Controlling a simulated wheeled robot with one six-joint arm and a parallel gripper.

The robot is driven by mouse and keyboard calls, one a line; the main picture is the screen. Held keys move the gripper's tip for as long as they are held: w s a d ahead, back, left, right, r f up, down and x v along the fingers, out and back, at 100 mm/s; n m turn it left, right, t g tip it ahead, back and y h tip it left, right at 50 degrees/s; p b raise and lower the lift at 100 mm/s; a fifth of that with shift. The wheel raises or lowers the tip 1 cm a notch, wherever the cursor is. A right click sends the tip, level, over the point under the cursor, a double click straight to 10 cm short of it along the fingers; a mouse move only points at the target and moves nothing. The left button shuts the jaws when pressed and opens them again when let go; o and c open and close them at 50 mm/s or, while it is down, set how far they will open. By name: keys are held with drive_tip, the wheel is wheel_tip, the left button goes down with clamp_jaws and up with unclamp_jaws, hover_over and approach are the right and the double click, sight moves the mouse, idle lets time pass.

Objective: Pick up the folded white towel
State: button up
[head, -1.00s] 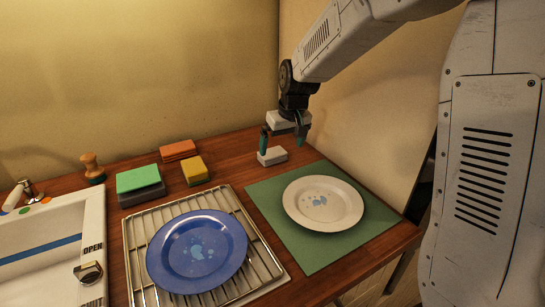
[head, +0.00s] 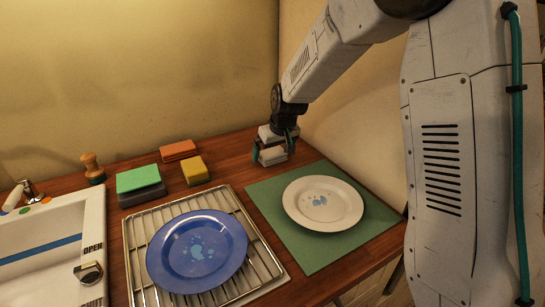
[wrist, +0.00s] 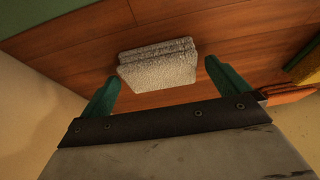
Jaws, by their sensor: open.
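The folded white towel (head: 272,157) lies on the wooden counter near the back wall, just behind the green mat. It shows larger in the wrist view (wrist: 158,64), as a thick, textured, folded block. My gripper (head: 273,154) is lowered over it, with its two green fingers at the towel's left and right. In the wrist view my gripper (wrist: 160,85) is open, and the towel lies ahead of and between the fingertips. Gaps show on both sides, so the fingers do not appear to touch it. My gripper partly hides the towel in the head view.
A white plate (head: 343,207) lies on the green mat (head: 270,205). A blue plate (head: 215,265) rests on a wire rack (head: 137,238). A sink (head: 85,215) is at far left.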

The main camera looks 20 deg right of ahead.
sight(270, 150)
drive_tip(key=c, duration=1.1)
drive_tip(key=shift+r, duration=0.15)
drive_tip(key=shift+r, duration=0.2)
wheel_tip(270, 150, up, 3)
drive_tip(key=shift+r, duration=0.1)
drive_tip(key=s, duration=1)
drive_tip(key=s+r, duration=0.1)
drive_tip(key=s, duration=0.5)
